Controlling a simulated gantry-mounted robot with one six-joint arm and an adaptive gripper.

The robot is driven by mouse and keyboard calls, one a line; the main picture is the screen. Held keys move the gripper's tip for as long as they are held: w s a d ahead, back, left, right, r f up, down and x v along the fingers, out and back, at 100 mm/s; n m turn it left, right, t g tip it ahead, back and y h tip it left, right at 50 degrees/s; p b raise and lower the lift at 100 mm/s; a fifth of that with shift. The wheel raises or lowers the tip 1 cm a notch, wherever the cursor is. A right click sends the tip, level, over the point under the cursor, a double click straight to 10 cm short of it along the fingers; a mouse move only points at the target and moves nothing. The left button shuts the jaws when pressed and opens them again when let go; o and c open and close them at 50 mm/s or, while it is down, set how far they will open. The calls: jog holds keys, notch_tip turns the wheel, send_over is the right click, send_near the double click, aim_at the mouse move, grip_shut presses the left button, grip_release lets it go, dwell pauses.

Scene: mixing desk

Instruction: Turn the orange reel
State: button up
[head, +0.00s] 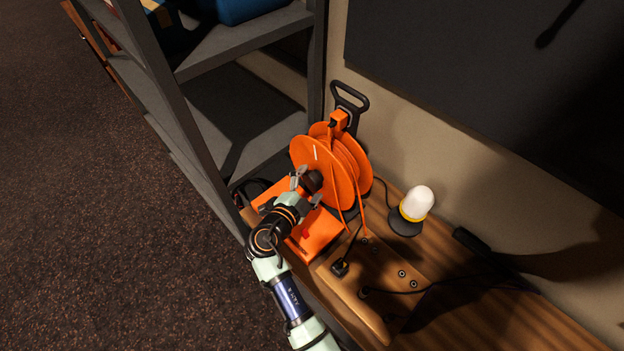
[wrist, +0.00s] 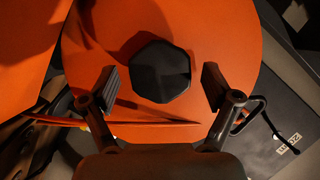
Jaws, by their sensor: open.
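The orange reel (head: 347,159) stands upright on an orange base (head: 316,236) at the back of the wooden desk. Its near disc also fills much of the wrist view (wrist: 225,40). A dark knob sits on the disc; in the wrist view the knob (wrist: 160,71) is a black, many-sided block. My gripper (head: 308,181) is at the near face of the reel. In the wrist view my gripper (wrist: 158,88) is open, with one finger on each side of the knob and gaps between. Whether the fingertips are level with the knob in depth is hard to tell.
A black handle (head: 349,97) rises behind the reel. A white-domed lamp (head: 416,203) stands to its right. A wooden socket block (head: 384,292) with a plug and cable lies in front. A grey shelf (head: 178,110) stands close on the left; the desk's right part is clearer.

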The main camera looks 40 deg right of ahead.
jog(key=shift+w+d+f, duration=0.15)
jog(key=shift+w+d, duration=0.05)
jog(key=shift+d, duration=0.4)
grip_shut()
jog(key=shift+f+b, duration=0.1)
jog(key=shift+b, duration=0.2)
